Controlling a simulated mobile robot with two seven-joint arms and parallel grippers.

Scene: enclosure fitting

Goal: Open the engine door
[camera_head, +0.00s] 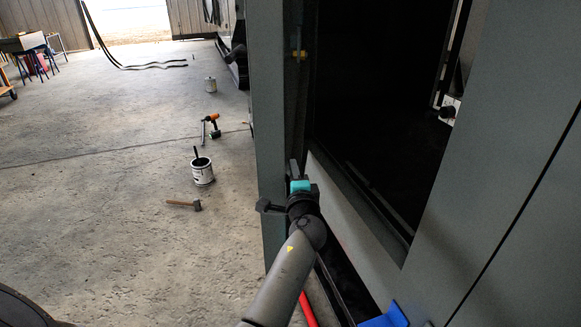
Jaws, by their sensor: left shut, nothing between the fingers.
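A large grey-green enclosure (500,150) fills the right half of the head view. A tall grey-green upright panel (269,110) stands at its left, and a dark opening (375,110) lies between the two. I cannot tell for certain which panel is the engine door. My left gripper (294,170) is at the lower part of the upright panel, by its right edge. It is shut with nothing held; whether it touches the panel is unclear. A dark piece (269,206) sticks out left beside its wrist. My right gripper does not show.
A blue piece (388,318) shows at the bottom. The left floor is mostly clear.

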